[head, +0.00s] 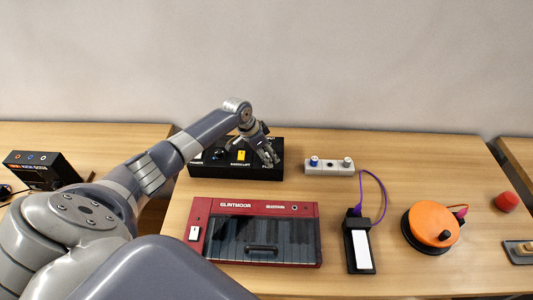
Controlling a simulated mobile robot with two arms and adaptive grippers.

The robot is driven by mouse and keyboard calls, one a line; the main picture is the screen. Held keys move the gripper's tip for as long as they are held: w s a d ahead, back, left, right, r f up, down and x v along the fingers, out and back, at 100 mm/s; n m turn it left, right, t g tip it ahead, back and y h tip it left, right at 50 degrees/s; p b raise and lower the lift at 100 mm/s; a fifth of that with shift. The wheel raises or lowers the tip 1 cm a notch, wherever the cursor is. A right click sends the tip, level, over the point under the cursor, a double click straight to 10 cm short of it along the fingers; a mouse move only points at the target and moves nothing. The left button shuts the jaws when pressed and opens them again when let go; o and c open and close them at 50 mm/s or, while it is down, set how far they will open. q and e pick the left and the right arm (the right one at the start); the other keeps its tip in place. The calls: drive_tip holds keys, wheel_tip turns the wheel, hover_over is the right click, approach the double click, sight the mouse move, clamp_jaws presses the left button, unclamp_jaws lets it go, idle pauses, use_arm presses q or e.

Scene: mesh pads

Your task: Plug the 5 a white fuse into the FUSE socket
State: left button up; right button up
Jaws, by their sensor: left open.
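My left gripper (270,161) reaches in over the right part of a black box (223,172) at the back of the table. Its jaws are open, and it hides part of the box top. The box has a yellow piece, a white piece near its left end and small printed labels. A label at its lower right, by the fingertips, is too small to read surely. I cannot make out the white 5 A fuse or tell which opening is the FUSE socket. My right gripper is not in view.
A red keyboard (308,231) lies in front of the box. To the right are a white strip with knobs (315,168), a black device with a purple cable (350,252), an orange disc (432,219) and a red knob (507,201). Another black box (38,170) stands far left.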

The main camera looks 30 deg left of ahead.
use_arm(q)
drive_tip(key=v, duration=1.1)
drive_tip(key=shift+s+a+r, duration=0.2)
drive_tip(key=shift+r, duration=0.15)
drive_tip(key=shift+d+f, duration=0.1)
